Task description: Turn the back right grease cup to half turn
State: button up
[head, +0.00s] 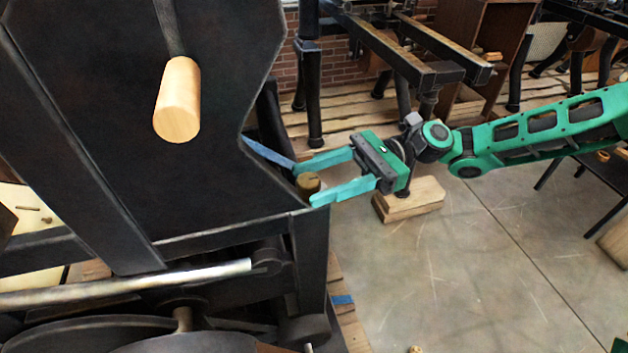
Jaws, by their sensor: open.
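The grease cup (308,183) is a small brownish, round-topped knob at the right edge of the black press (150,190). My gripper (303,184) reaches in from the right with its two green fingers open. The cup sits between the fingertips, one finger on the far side and one on the near side. I cannot tell whether either finger touches it. The marking on the cup's top is too small to read its turn.
A wooden handle (177,100) juts from the press at the upper left. A metal rod (130,284) crosses the lower left. A wooden block (410,199) lies on the floor below my wrist. Another press frame (390,50) stands behind. The floor (480,270) at lower right is mostly clear.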

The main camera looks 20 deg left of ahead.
jog(key=shift+x, duration=0.95)
jog(key=c, duration=1)
jog(key=shift+m+t+y, duration=0.7)
jog(key=shift+t+y, duration=0.1)
jog(key=shift+c, duration=0.2)
jog(key=shift+w, duration=0.1)
jog(key=o, duration=1)
jog(key=shift+a, duration=0.1)
jog(key=shift+o, duration=0.2)
